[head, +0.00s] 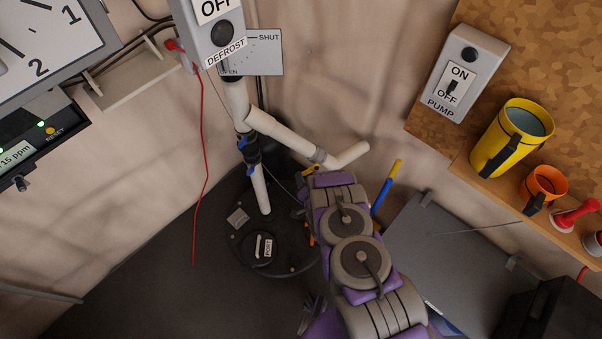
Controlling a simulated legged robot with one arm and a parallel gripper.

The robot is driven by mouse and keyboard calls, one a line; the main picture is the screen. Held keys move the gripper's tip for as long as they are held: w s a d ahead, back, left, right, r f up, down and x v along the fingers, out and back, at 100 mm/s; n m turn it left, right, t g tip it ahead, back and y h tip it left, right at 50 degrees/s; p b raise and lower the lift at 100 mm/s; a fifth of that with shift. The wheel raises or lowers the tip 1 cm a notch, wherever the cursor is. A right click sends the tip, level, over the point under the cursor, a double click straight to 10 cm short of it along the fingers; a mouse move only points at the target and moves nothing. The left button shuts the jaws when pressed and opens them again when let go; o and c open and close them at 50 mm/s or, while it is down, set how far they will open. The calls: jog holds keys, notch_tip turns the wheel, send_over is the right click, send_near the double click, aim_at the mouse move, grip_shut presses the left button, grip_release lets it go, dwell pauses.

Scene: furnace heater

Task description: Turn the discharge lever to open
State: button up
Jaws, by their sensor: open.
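A white plate (268,52) marked SHUT and OPEN sits on the wall at top centre, partly hidden behind the grey DEFROST box (206,30). No lever labelled discharge can be made out. My purple and grey arm reaches up from the bottom to just below that branch. My gripper's jaws are hidden behind the arm, and any contact is hidden too.
A round black base with a PORT cap (264,247) stands on the floor left of my arm. A blue and yellow bar (385,188) leans right of it. A PUMP switch (467,72), a yellow mug (513,138) and an orange cup (543,186) are at right. A red cord (202,130) hangs left.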

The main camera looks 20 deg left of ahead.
jog(key=shift+b+x, duration=0.55)
jog(key=shift+x, duration=2)
jog(key=shift+c, duration=0.2)
grip_shut()
